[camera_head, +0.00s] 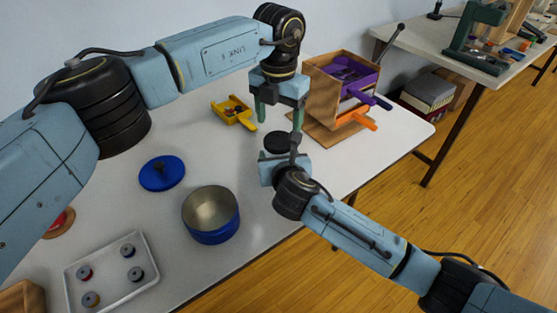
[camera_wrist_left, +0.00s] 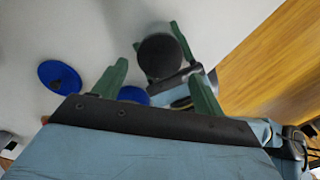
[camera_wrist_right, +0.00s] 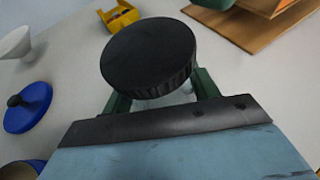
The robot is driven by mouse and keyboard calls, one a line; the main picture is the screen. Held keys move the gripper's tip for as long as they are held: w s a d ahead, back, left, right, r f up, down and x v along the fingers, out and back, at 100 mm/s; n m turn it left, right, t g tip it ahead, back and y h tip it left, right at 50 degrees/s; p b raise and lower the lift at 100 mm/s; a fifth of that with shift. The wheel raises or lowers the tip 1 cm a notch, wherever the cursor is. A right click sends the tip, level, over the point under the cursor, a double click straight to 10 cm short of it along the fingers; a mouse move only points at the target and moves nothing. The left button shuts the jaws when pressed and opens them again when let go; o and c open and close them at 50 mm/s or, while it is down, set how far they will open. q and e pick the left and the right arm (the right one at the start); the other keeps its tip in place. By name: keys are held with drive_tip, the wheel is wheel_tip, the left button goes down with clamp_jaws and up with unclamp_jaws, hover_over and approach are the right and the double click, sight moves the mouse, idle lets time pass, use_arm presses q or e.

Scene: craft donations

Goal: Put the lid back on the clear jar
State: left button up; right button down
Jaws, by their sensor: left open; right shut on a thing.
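The black ribbed lid (camera_wrist_right: 148,55) is on top of the clear jar (camera_wrist_right: 162,98), lying roughly level; I cannot tell whether it is fully seated. Only a pale strip of the jar shows under the lid in the right wrist view. My right gripper (camera_head: 284,157) is shut on the jar, with green fingers on both sides below the lid. The lid also shows in the head view (camera_head: 278,143) and the left wrist view (camera_wrist_left: 160,56). My left gripper (camera_head: 278,112) is open and empty, pointing down above the lid and apart from it.
An open blue tin (camera_head: 212,232) and its blue lid (camera_head: 156,178) stand on the left of the table. A yellow scoop-like tray (camera_head: 229,117) lies behind. A wooden drawer box (camera_head: 322,96) stands back right. A metal tray (camera_head: 110,277) with several spools is front left.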

sight(280, 140)
use_arm(q)
drive_tip(key=shift+f, duration=2.4)
drive_tip(key=c, duration=0.8)
drive_tip(key=o, duration=1.2)
drive_tip(key=shift+c, duration=0.2)
drive_tip(key=shift+d, duration=0.1)
